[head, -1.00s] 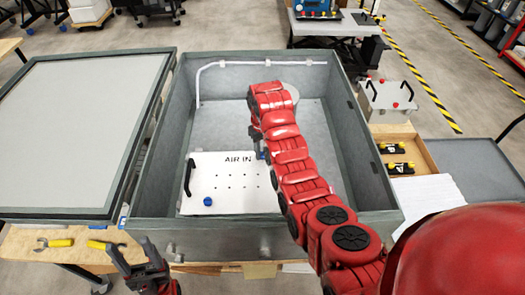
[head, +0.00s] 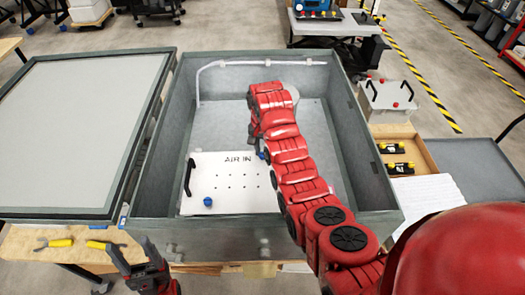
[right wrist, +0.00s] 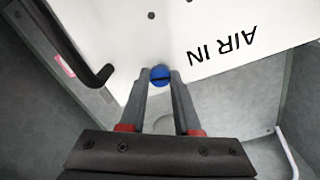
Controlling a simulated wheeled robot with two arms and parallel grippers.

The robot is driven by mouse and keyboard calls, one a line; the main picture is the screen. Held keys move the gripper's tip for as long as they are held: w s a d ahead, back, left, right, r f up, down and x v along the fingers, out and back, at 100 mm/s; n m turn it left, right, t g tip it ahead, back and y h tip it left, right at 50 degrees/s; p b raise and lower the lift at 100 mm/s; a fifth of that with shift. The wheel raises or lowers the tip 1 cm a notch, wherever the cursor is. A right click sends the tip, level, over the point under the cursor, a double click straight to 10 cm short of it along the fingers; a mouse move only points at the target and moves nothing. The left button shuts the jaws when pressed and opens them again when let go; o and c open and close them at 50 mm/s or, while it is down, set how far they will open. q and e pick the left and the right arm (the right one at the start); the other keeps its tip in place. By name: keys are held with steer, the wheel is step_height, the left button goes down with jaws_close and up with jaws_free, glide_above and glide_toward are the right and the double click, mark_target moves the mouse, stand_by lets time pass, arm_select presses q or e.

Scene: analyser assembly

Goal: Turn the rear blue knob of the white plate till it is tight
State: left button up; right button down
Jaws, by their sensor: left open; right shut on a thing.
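The white plate (head: 230,183) marked AIR IN lies inside the grey open case, with a black handle at its left. Its rear blue knob (right wrist: 160,73) sits at the plate's edge, between the fingertips of my right gripper (right wrist: 161,80) in the right wrist view. The right gripper is shut on this knob. In the head view my red right arm reaches over the case and hides most of the gripper and part of the plate. Another blue knob (head: 208,201) is at the plate's front left. My left gripper (head: 134,252) is open and empty in front of the case.
The case walls (head: 225,237) stand around the plate, and a white pipe (head: 225,65) runs along the back. The case lid (head: 70,135) lies to the left. Yellow-handled tools (head: 60,243) lie at the front left. A box with red knobs (head: 387,97) stands at the right.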

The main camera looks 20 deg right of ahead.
steer(key=m, duration=0.5)
steer(key=shift+w+r+m, duration=0.2)
steer(key=shift+m, duration=0.1)
steer(key=m, duration=1)
steer(key=shift+m, duration=0.4)
steer(key=m, duration=0.5)
steer(key=shift+m, duration=1.1)
steer(key=shift+m+b, duration=0.6)
steer(key=shift+m, duration=0.1)
steer(key=shift+f+m+b, duration=0.1)
steer(key=shift+m+b, duration=0.5)
steer(key=shift+b, duration=0.15)
steer(key=shift+a+m+b, duration=0.2)
steer(key=shift+m+b, duration=0.2)
steer(key=shift+b, duration=0.15)
steer(key=shift+s+d+m+b, duration=0.1)
steer(key=shift+d+m+b, duration=0.05)
steer(key=shift+m+b, duration=0.55)
